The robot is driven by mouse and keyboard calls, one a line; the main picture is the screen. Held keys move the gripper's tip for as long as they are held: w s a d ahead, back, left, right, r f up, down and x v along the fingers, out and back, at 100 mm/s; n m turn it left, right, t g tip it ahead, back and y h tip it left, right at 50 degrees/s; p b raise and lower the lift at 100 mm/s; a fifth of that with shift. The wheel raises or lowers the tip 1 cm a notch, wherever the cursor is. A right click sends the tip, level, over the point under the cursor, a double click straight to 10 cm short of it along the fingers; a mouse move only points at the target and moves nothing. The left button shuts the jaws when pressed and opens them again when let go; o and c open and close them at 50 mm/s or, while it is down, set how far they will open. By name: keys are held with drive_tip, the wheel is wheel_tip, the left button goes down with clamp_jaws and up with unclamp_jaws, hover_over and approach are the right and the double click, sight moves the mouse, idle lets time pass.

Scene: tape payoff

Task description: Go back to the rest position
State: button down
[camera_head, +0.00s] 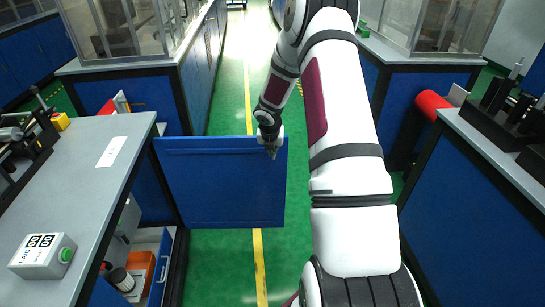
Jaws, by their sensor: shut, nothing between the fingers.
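My arm reaches forward and up from the bottom of the head view, then bends down to the left. My gripper (271,152) is at its end, shut and small in the picture. It is at the upper right part of a blue panel (220,190), which looks like a cabinet door swung open into the aisle. I cannot tell whether the gripper touches the panel. No object shows in the gripper.
A grey-topped bench (95,195) stands on the left with a white box (42,256) on it. An open drawer (158,268) is below. Another bench (490,150) and a red roll (431,103) are on the right. The green aisle (262,60) beyond is clear.

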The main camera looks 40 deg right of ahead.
drive_tip(key=s+a+r+m+p, duration=0.1)
drive_tip(key=s+a+r+m, duration=0.35)
drive_tip(key=r, duration=0.55)
drive_tip(key=s+a+r+m+h, duration=0.1)
drive_tip(key=s+a+r+m, duration=0.25)
drive_tip(key=a+r, duration=0.4)
drive_tip(key=s+a+r+m+p, duration=0.1)
drive_tip(key=s+a+r+m, duration=0.3)
drive_tip(key=r, duration=0.8)
drive_tip(key=s+a+r+m+y+p, duration=0.1)
drive_tip(key=s+a+r+m+y, duration=0.1)
drive_tip(key=s+a+m, duration=0.5)
drive_tip(key=s+a+r+m+t+y+p, duration=0.1)
drive_tip(key=s+a+r+m, duration=0.4)
drive_tip(key=s+a, duration=0.5)
drive_tip(key=s+m+y, duration=0.1)
drive_tip(key=s+m, duration=0.1)
drive_tip(key=s, duration=0.3)
drive_tip(key=shift+a, duration=0.2)
